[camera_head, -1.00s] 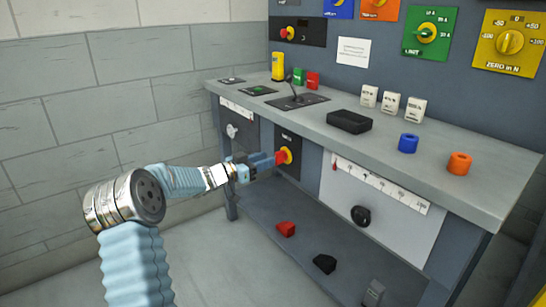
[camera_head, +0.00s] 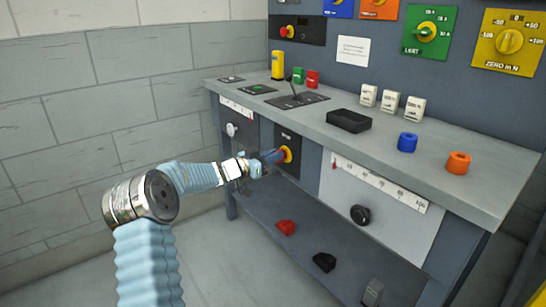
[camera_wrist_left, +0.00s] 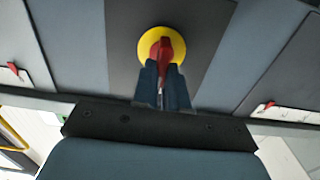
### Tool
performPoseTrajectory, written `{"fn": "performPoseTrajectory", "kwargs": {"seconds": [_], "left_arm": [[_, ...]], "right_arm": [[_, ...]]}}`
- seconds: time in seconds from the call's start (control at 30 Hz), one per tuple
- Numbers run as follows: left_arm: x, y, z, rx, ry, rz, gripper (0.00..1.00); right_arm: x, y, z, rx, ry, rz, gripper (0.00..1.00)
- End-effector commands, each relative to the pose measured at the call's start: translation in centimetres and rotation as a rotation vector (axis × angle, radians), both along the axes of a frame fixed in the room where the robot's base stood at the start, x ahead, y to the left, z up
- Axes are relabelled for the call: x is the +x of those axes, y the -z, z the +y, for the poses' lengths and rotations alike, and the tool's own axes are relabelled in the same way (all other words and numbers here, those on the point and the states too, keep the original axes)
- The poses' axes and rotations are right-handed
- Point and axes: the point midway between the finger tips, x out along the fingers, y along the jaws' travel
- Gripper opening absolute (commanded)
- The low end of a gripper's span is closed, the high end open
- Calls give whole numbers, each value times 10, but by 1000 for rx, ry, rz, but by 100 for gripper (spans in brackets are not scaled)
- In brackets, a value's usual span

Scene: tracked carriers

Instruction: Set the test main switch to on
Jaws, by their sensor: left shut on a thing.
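The main switch (camera_head: 288,154) is a red handle on a yellow round plate, set in a dark panel on the front of the bench. In the left wrist view the red handle (camera_wrist_left: 166,52) stands in front of its yellow disc, with its outer end between my fingers. My left gripper (camera_head: 274,157) reaches the switch from the left. It is shut on the red handle, and the fingers also show in the left wrist view (camera_wrist_left: 163,82). The fingers hide part of the handle and any on/off marks. My right gripper is not in view.
The bench top (camera_head: 390,149) overhangs the switch panel. A white scale panel with a black knob (camera_head: 360,214) is to the right. A lower shelf holds a red block (camera_head: 286,228) and a black block (camera_head: 324,262). Floor is clear at lower left.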

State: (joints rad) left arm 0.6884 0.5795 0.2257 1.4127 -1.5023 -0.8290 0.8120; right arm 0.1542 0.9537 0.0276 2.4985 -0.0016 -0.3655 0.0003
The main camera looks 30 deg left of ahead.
Motion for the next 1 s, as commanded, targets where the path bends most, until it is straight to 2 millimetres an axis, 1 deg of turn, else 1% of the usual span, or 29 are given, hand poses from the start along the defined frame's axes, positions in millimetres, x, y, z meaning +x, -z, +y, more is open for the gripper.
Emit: {"fn": "performPoseTrajectory", "kwargs": {"seconds": [0.23, 0.47, 1.0], "left_arm": [[0, 1, -1, 23, 1, -10, 0], [-1, 2, -2, 128, 1, -53, 0], [-3, 7, -7, 583, 1, -241, 0]], "right_arm": [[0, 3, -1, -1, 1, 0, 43], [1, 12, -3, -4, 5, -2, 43], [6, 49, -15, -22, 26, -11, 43]]}}
